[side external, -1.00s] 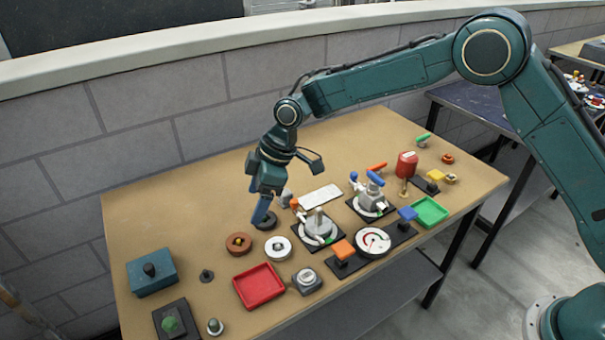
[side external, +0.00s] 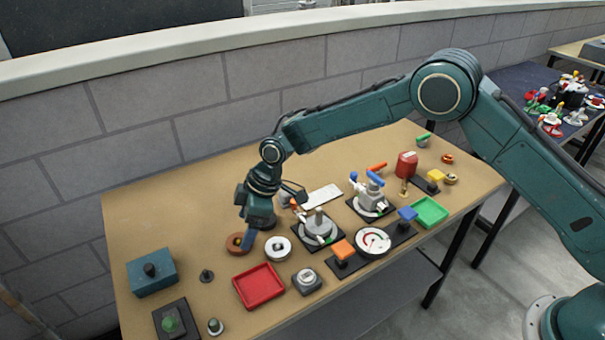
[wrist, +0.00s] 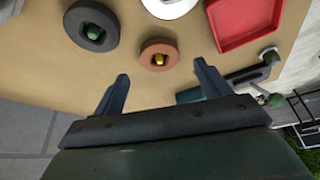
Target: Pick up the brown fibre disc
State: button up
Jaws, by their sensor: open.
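The brown fibre disc (side external: 235,244) lies flat on the table, left of the white disc, partly covered by my gripper in the side view. In the wrist view the brown disc (wrist: 159,56) shows whole, with a small brass-coloured knob in its central hole. My gripper (side external: 250,238) points down just above the brown disc's right side. In the wrist view my gripper (wrist: 163,80) is open and empty, its two fingers spread wider than the disc. The disc sits between the finger lines, slightly beyond the fingertips.
A dark disc with a green knob (wrist: 92,25) is close left in the wrist view. The white disc (side external: 278,249) and red tray (side external: 259,287) stand close by. A blue box (side external: 152,272) is at the left. Bare table lies behind the brown disc.

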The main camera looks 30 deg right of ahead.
aim_at(240, 240)
jog(key=shift+x, duration=2.2)
jog(key=shift+c, duration=0.3)
jog(key=shift+r, duration=0.1)
jog(key=c, duration=1)
